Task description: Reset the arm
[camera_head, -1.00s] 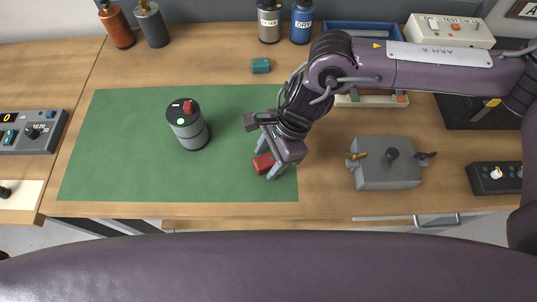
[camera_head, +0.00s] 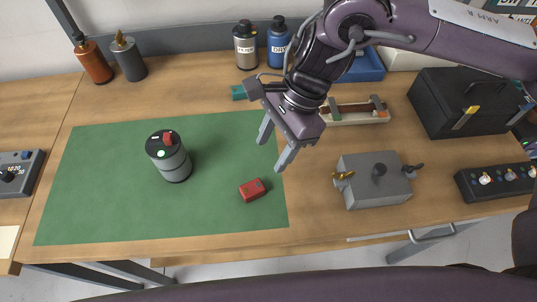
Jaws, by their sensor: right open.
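My right gripper (camera_head: 274,146) is open and empty. It hangs above the right edge of the green mat (camera_head: 100,205), with its fingers pointing down. A small red block (camera_head: 252,190) lies on the mat below and a little left of the fingers, apart from them. My right arm comes in from the upper right. My left gripper is not in view.
A dark cylinder (camera_head: 172,165) with a red switch and a green light stands on the mat. A grey box (camera_head: 372,185) with knobs sits to the right. A black case (camera_head: 445,105) and a knob panel (camera_head: 495,181) are at far right. Bottles (camera_head: 246,48) line the back.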

